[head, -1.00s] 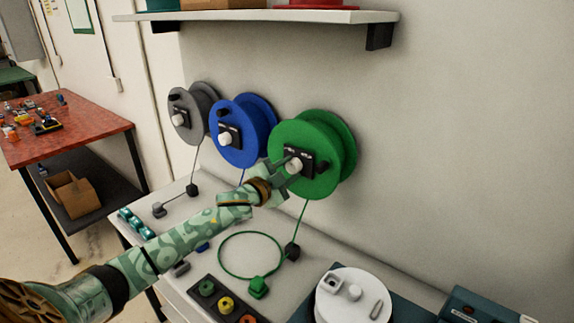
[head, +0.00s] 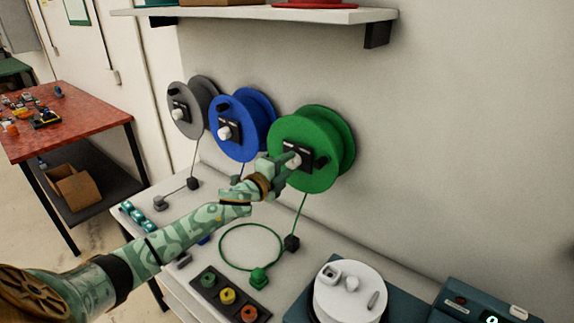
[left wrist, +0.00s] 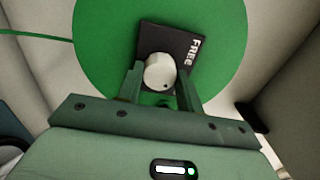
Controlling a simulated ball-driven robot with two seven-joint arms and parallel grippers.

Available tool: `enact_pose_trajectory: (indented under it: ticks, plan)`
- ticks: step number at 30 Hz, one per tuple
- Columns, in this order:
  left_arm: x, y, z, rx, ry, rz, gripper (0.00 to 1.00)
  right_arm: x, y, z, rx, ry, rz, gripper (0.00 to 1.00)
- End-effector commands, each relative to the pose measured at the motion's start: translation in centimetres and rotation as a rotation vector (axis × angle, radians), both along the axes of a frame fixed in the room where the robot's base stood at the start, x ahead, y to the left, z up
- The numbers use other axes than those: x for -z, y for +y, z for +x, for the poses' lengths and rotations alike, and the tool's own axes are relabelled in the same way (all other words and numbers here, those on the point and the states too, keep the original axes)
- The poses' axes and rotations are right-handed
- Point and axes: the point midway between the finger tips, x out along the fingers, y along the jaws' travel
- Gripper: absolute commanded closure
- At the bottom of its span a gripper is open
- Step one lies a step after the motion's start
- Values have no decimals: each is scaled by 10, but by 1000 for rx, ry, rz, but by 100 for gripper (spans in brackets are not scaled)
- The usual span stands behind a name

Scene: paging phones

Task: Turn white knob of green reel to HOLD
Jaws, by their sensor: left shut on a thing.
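The green reel (head: 318,140) is mounted on the wall at the right end of a row of reels. Its white knob (head: 294,160) sits on a black plate at the reel's front; the knob also shows in the left wrist view (left wrist: 160,72). The word FREE is readable on the plate (left wrist: 192,45); HOLD is not visible there. My left gripper (head: 280,168) is at the knob, its fingers on either side of it and shut on it. In the left wrist view the two fingers (left wrist: 160,88) flank the knob. My right gripper is not in view.
A blue reel (head: 243,128) and a grey reel (head: 188,108) hang to the left. A white shelf (head: 260,14) is above. Below, the bench holds a green cable loop, a panel of coloured buttons (head: 229,296) and a white round device (head: 348,295).

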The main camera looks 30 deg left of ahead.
Motion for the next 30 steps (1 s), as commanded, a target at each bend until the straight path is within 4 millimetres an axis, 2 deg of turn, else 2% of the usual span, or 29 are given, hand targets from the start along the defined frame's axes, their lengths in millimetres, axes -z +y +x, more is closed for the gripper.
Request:
enact_pose_trajectory:
  ticks: [14, 15, 17, 26, 30]
  plan:
    - [3, -1, 0, 1, 4, 14, 87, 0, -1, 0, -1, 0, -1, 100]
    - [3, -1, 0, 1, 4, 14, 56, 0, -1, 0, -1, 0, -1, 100]
    - [3, -1, 0, 1, 4, 14, 42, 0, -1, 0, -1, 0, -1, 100]
    - [1, 0, -2, 0, 1, 12, 42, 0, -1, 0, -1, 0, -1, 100]
    - [2, 1, -15, 1, 2, 11, 42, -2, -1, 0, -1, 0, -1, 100]
